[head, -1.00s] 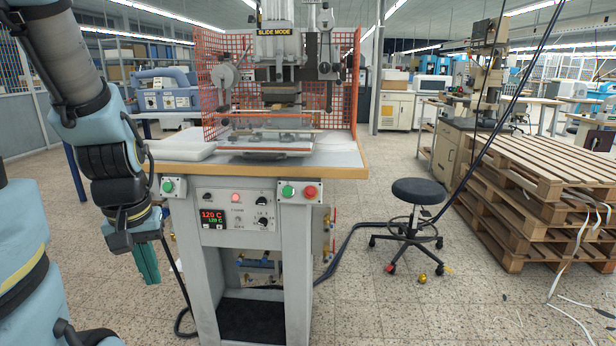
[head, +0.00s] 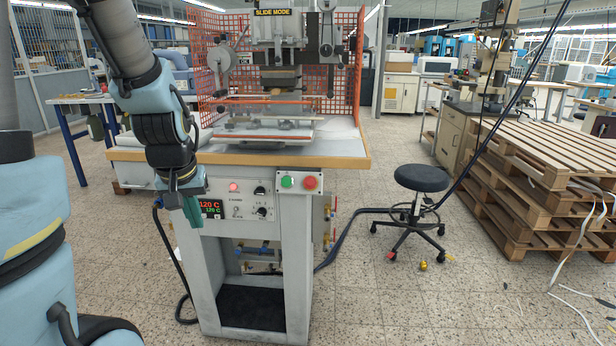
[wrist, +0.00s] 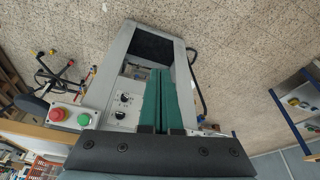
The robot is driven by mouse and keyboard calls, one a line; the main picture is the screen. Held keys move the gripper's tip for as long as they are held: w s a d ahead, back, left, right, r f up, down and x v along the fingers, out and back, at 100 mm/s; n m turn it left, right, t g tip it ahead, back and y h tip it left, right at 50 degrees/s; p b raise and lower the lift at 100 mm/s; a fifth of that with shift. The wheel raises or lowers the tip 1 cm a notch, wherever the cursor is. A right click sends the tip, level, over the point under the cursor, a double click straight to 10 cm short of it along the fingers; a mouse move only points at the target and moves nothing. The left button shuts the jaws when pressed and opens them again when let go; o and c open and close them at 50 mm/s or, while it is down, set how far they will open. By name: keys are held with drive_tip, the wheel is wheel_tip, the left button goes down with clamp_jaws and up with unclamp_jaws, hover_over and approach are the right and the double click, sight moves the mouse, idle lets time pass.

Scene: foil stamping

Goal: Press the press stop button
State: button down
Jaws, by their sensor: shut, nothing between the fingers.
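The press stop button is most likely the red button (head: 310,182) on the white box at the right of the press front, beside a green button (head: 288,181). In the wrist view the red button (wrist: 57,115) and green button (wrist: 84,120) show at the lower left, upside down. My gripper (head: 193,222) hangs in front of the left part of the press, left of the red button and apart from it. In the wrist view its green fingers (wrist: 160,100) lie together, shut and empty. It hides the left button box in the head view.
The press control panel (head: 240,187) with a red display sits between my gripper and the button box. The table edge (head: 290,160) juts out above the buttons. A black stool (head: 421,180) and stacked pallets (head: 530,170) stand to the right. Floor in front is clear.

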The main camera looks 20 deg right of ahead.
drive_tip(key=w+d+r+m+t+h, duration=0.1)
drive_tip(key=d+r, duration=0.1)
drive_tip(key=d, duration=0.6)
drive_tip(key=w+d+r+m+t+h+p, duration=0.1)
drive_tip(key=w+d+r, duration=0.1)
drive_tip(key=d, duration=0.7)
drive_tip(key=w+d+r+m+t+h+p, duration=0.1)
drive_tip(key=d+r+m, duration=0.1)
drive_tip(key=d, duration=0.6)
drive_tip(key=shift+w+d+r, duration=0.15)
drive_tip(key=shift+w+r, duration=0.1)
drive_tip(key=shift+r, duration=0.05)
drive_tip(key=shift+w+f, duration=0.1)
drive_tip(key=p, duration=0.5)
approach(309, 184)
drive_tip(key=shift+t, duration=0.3)
drive_tip(key=x, duration=0.5)
drive_tip(key=shift+s+f, duration=0.25)
drive_tip(key=shift+f, duration=0.05)
drive_tip(key=shift+w+d+f, duration=0.25)
drive_tip(key=shift+w+f, duration=0.2)
drive_tip(key=shift+w, duration=0.05)
